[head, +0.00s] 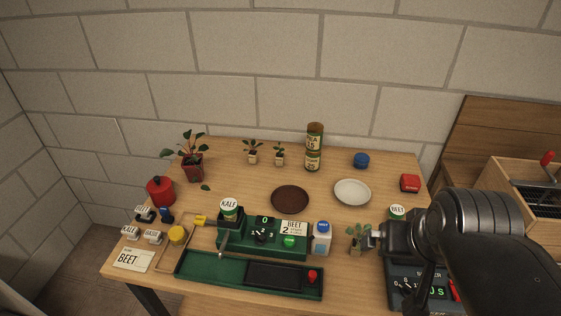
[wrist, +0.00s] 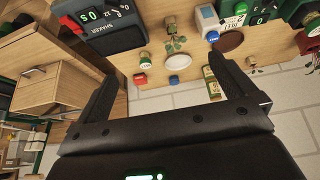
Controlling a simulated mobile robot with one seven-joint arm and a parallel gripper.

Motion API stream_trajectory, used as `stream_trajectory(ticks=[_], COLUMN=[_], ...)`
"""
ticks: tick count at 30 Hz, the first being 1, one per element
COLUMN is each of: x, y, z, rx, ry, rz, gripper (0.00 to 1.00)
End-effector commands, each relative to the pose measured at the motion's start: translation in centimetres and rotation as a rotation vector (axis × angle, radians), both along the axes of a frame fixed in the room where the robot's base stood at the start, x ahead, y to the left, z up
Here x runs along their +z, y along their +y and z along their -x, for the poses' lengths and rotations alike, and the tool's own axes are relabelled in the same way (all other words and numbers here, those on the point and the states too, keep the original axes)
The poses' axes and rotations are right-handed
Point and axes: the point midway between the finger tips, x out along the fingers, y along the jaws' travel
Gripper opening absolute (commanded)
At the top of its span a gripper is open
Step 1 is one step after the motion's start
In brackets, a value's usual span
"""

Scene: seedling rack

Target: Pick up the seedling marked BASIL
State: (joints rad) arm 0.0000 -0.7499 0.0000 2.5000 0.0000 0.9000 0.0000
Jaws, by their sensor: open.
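A leafy green seedling in a small tan pot (head: 358,240) stands at the table's front right, just left of my gripper (head: 376,237). The wrist view shows it (wrist: 175,42) beyond and between the fingertips, apart from them. My gripper (wrist: 166,68) is open and empty. Two more small potted seedlings, one on the left (head: 252,152) and one on the right (head: 279,155), stand at the back of the table. I can read no BASIL mark on any of them; part of the near pot is hard to make out.
A green machine (head: 262,238) with a KALE-topped jar and BEET 2 display, and a blue-white carton (head: 321,238), stand left of the near seedling. A dark shaker (wrist: 100,22) and BEET jar (head: 397,213) are close by my gripper. A white plate (head: 352,192) lies behind.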

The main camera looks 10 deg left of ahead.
Motion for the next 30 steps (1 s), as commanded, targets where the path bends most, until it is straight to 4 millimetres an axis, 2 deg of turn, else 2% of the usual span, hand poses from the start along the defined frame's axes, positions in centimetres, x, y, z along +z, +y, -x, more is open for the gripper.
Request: stream_trajectory(ticks=[12,30], x=[0.00,0.00], y=[0.00,0.00], z=[0.00,0.00], rx=[0.000,0.000], ry=[0.000,0.000], rz=[0.000,0.000], gripper=[1.00,0.52])
